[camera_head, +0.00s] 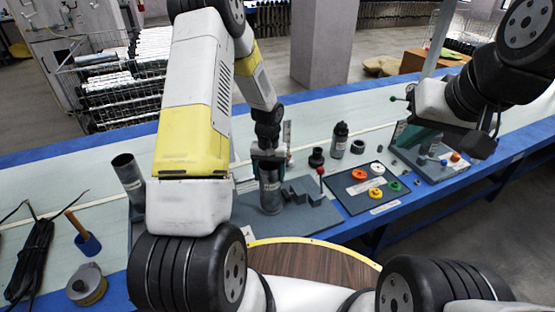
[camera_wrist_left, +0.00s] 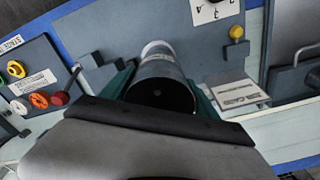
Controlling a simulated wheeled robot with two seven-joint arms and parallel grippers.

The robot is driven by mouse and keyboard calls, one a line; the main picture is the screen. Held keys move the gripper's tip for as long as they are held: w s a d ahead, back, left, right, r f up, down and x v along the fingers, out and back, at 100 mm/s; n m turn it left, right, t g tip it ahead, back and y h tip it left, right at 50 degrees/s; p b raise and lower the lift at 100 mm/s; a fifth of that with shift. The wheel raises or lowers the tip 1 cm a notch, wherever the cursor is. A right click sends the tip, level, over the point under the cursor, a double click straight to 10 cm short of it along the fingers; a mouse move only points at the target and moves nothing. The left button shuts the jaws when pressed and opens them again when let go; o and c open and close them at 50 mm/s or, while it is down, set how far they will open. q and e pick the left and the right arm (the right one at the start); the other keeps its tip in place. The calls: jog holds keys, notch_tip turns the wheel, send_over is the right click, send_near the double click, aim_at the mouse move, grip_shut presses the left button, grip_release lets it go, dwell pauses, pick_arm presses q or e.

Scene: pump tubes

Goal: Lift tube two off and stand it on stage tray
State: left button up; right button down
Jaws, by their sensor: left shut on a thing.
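A grey metal tube (camera_head: 270,192) with a pale label stands upright at the grey plate beside a stepped grey block (camera_head: 302,190). My left gripper (camera_head: 268,160) is shut on its upper part. In the left wrist view the tube (camera_wrist_left: 162,82) shows its dark round end between the green fingers (camera_wrist_left: 160,92). Whether its foot touches the plate I cannot tell. A second grey tube (camera_head: 128,176) leans at the left. My right gripper (camera_head: 428,140) hangs over a small grey board at the right; its fingers are partly hidden.
A dark tray (camera_head: 345,205) holds orange, white, yellow and green rings. A red-knobbed pin (camera_head: 320,172) rises near the stepped block.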

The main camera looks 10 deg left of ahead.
pick_arm(q)
jog(key=shift+r, duration=0.15)
notch_tip(320, 180, up, 19)
dwell(3.1)
dwell(0.4)
